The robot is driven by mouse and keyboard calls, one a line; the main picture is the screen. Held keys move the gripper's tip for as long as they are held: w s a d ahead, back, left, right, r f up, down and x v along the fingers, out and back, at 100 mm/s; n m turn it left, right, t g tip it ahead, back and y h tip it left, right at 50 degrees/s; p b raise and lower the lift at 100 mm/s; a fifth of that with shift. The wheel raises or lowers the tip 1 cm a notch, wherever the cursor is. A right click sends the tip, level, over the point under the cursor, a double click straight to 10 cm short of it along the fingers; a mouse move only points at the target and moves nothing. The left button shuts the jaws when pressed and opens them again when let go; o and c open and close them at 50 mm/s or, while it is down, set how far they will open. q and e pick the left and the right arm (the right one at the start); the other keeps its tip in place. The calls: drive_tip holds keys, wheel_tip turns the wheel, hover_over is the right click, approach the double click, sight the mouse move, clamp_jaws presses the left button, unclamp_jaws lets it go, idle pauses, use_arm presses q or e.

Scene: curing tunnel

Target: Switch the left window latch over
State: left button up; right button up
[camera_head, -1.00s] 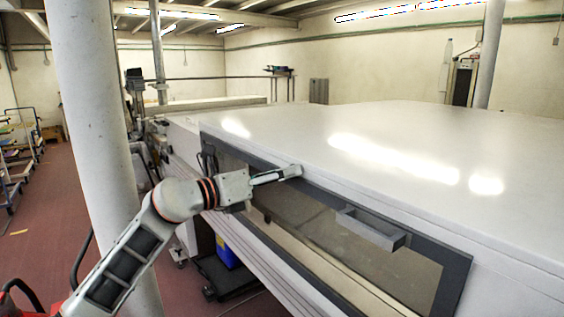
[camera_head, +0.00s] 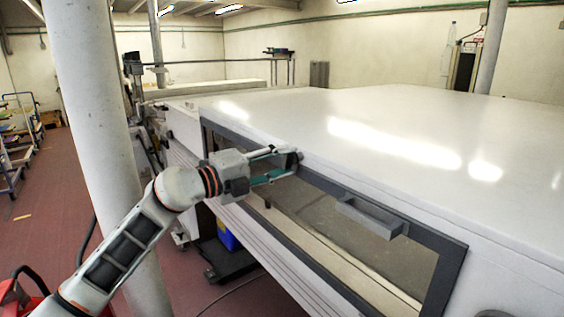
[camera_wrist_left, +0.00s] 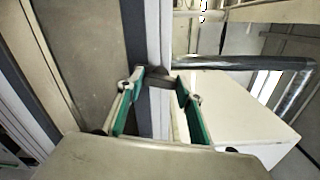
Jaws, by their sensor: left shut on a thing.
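The left window latch is a small dark piece, seen between my fingertips in the left wrist view (camera_wrist_left: 159,76). It sits at the upper edge of the grey window frame (camera_head: 350,196) of the long white machine. My left gripper (camera_head: 288,164) reaches to this edge from the left. Its green-padded fingers, also in the left wrist view (camera_wrist_left: 161,82), are spread one on each side of the latch and shut on it. In the head view the fingertips mostly hide the latch. My right gripper is not in view.
A grey box-shaped handle (camera_head: 372,215) sticks out of the window to the right of my left gripper. The machine's white top (camera_head: 400,130) is clear. A white round column (camera_head: 92,130) stands close to my left arm.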

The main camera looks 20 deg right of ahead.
use_arm(q)
drive_tip(key=shift+n, duration=1.2)
drive_tip(key=o, duration=1.1)
drive_tip(key=v, duration=1.2)
